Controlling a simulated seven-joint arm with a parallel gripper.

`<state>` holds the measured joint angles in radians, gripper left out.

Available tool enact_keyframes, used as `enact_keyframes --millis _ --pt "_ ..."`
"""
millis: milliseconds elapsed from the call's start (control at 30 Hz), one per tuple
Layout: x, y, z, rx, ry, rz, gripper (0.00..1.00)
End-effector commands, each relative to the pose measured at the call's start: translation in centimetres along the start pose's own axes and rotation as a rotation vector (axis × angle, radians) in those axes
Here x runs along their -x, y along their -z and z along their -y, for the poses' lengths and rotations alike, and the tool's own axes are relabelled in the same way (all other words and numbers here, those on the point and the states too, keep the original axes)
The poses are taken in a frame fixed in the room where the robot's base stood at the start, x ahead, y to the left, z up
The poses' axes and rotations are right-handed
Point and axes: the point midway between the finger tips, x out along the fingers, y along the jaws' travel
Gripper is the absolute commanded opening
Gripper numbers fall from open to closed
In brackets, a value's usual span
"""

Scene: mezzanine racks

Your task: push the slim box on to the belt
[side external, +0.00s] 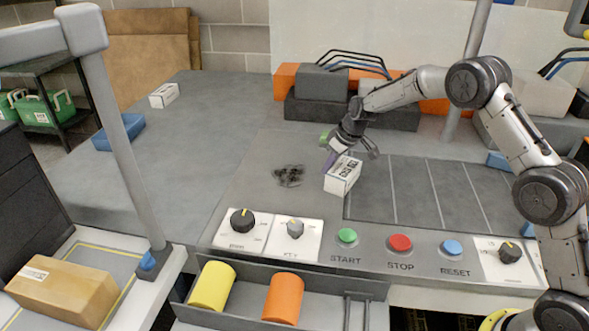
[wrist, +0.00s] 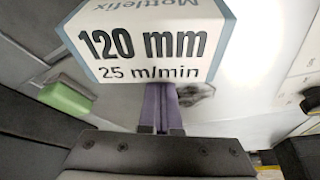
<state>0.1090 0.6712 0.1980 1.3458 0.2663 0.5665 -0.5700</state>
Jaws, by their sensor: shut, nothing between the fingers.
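A white box (side external: 341,178) with dark print stands on the grey worktop, at the left edge of a dark strip with pale cross lines (side external: 460,192), which may be the belt. In the wrist view the box (wrist: 150,45) is close, and its face reads "120 mm" and "25 m/min". My gripper (side external: 330,160) is shut and empty, with its purple fingertips low at the box's left far side. The wrist view shows the fingers (wrist: 158,98) together, their tips hidden by the box. I cannot tell whether they touch it.
A dark tangle (side external: 289,176) lies left of the box. A green block (side external: 325,137) is behind my gripper. Knobs and START, STOP (side external: 400,243) and RESET buttons line the front. Another white box (side external: 164,95) and a blue tray (side external: 120,132) are far left.

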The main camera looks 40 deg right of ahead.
Motion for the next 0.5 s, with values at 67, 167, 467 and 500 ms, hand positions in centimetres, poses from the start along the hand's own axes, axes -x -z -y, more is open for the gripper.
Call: enact_keyframes --millis 67,167,467,500 --pt "-0.03 -0.15 -0.04 -0.001 0.001 0.002 0.00" --pt "0.05 -0.36 -0.19 -0.001 0.001 0.003 0.00" --pt "0.36 -1.04 -0.69 0.000 0.000 0.002 0.00" --pt "0.36 -1.04 -0.68 0.000 0.000 0.002 0.00"
